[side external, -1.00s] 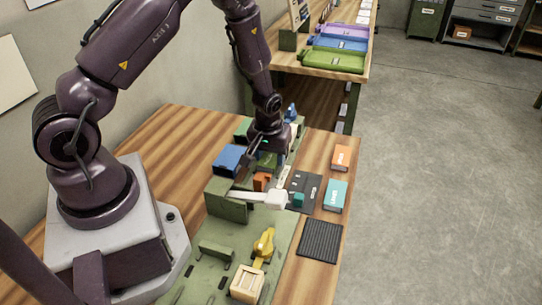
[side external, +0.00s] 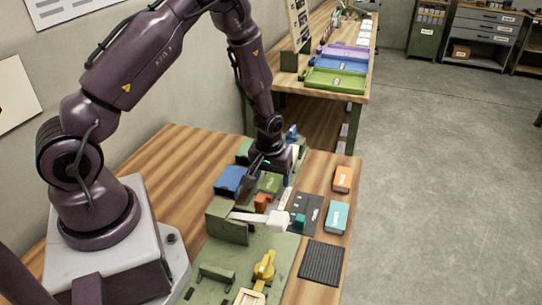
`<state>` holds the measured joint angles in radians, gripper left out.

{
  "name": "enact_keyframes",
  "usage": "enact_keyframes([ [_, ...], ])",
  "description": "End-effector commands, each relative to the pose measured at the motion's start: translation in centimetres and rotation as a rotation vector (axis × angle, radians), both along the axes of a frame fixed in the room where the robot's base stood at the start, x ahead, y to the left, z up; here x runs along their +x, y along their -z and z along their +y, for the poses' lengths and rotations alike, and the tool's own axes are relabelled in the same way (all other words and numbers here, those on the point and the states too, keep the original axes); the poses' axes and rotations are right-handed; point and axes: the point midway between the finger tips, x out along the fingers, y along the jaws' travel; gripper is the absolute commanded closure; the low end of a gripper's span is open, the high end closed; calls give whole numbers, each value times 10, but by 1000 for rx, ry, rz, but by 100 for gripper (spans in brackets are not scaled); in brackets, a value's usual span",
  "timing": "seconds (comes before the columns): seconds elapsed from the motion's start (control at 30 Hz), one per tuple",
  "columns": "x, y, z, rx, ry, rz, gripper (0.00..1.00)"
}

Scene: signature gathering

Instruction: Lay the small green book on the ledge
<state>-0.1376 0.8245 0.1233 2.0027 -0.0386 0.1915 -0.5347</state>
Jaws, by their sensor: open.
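A small green block that looks like the green book (side external: 270,183) lies among the parts on the green work board, directly below my gripper (side external: 272,170). My gripper points down over it and is open. One dark finger shows on its left side. The wrist hides part of the area, and I cannot tell whether the fingers touch the book. A green upright plate with a flat top (side external: 227,226) stands on the board nearer the camera; I cannot tell for certain whether it is the ledge.
A blue block (side external: 229,180) and an orange block (side external: 261,203) sit close to the gripper. A white-headed mallet (side external: 277,221) lies in front. A teal box (side external: 337,216), an orange box (side external: 342,178) and a black ribbed mat (side external: 321,262) lie at right. Wood at left is clear.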

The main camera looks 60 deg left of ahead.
Motion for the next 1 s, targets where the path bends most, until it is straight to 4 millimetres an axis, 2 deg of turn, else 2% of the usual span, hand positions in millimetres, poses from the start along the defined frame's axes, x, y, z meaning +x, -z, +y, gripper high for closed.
enact_keyframes([
  [0.3,-5,-70,-9,0,4,-6,27],
  [0.43,-8,-91,-11,0,3,-5,27],
  [0.67,-11,-112,-14,-3,8,-6,27],
  [0.73,-12,-124,-18,-8,30,-18,27],
  [0.87,-20,-164,-33,-22,116,-64,27],
  [1.0,-40,-216,-54,-26,258,-128,27],
])
